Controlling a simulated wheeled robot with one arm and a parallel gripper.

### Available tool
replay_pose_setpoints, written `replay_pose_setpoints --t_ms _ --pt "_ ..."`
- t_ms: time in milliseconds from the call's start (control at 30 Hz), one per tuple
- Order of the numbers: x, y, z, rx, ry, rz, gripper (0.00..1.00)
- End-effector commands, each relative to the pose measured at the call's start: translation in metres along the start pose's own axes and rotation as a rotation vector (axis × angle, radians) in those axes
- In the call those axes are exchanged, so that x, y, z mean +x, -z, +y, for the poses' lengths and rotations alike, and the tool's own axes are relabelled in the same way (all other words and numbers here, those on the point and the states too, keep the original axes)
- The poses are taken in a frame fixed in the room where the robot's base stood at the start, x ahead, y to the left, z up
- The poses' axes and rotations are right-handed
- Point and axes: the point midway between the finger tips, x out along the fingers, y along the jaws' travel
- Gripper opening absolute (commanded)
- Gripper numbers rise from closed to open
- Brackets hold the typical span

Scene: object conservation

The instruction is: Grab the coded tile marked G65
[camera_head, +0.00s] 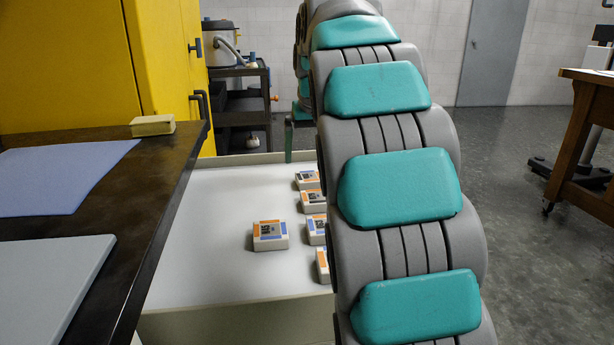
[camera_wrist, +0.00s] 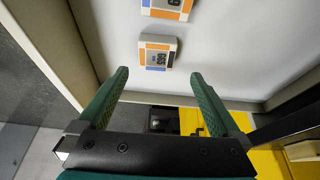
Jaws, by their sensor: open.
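Several small white tiles with orange and blue edges and dark codes lie on the white tray in the head view. One tile (camera_head: 270,236) sits alone to the left, and others (camera_head: 307,180) form a column partly behind my arm. In the wrist view, my gripper (camera_wrist: 159,74) is open and empty. A coded tile (camera_wrist: 158,52) appears just beyond the fingertips, between them in the picture and apart from both. Its code is too small to read surely. Another tile (camera_wrist: 167,8) is cut off at the top edge. My gripper is hidden in the head view.
The tray (camera_head: 205,255) has raised rims and a clear left half. A dark table (camera_head: 150,190) with a blue sheet (camera_head: 60,175) and a pale yellow block (camera_head: 152,126) borders it at left. A yellow cabinet (camera_head: 70,70) stands behind.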

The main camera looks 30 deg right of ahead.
Motion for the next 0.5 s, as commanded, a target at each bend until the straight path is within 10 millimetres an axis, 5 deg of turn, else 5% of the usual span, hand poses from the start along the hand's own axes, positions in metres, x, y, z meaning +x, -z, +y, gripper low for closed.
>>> replay_pose_setpoints --t_ms 500 --pt "0.056 0.0 0.006 0.0 0.0 -0.002 1.0"
